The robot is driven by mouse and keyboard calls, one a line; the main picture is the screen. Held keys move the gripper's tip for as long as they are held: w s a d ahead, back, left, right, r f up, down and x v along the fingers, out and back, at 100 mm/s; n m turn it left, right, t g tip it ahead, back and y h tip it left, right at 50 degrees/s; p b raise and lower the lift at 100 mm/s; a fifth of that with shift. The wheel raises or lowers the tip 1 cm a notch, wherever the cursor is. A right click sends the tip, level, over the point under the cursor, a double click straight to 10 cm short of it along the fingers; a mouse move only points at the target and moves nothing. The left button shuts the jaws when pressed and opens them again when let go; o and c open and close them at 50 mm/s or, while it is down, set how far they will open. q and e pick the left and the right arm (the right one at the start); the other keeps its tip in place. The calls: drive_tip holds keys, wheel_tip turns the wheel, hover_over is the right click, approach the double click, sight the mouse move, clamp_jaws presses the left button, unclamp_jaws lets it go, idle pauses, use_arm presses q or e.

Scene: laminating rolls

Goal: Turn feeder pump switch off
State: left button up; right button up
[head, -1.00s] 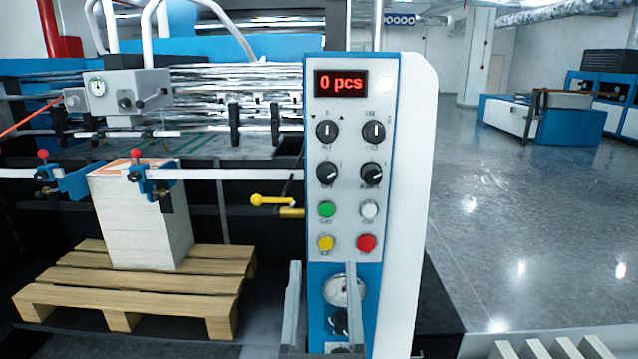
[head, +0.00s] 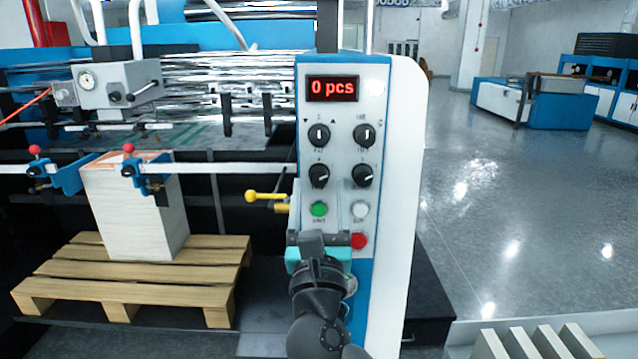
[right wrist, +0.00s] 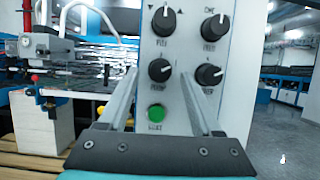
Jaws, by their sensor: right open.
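The control panel (head: 340,140) has a red "0 pcs" display and four black rotary switches. The upper left switch (head: 319,135) and upper right switch (head: 363,135) have upright pointers. The lower left switch (head: 319,175) and lower right switch (head: 363,175) have pointers tilted up to the right. Their labels are too small to tell which is the feeder pump. My right gripper (head: 321,205) is open and empty in front of the panel. In the right wrist view its fingers (right wrist: 159,85) stand either side of the lower left switch (right wrist: 160,70), with no clear contact. My left gripper is out of view.
Below the switches are a green button (head: 319,209), a white button (head: 359,210) and a red button (head: 358,241). A yellow lever (head: 265,196) sticks out left of the panel. A paper stack (head: 130,215) stands on a wooden pallet (head: 130,285). Open floor lies at right.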

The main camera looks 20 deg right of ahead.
drive_tip(key=shift+w+d+r, duration=0.15)
drive_tip(key=shift+w+r, duration=0.05)
drive_tip(key=shift+w, duration=0.25)
clamp_jaws()
idle(0.3)
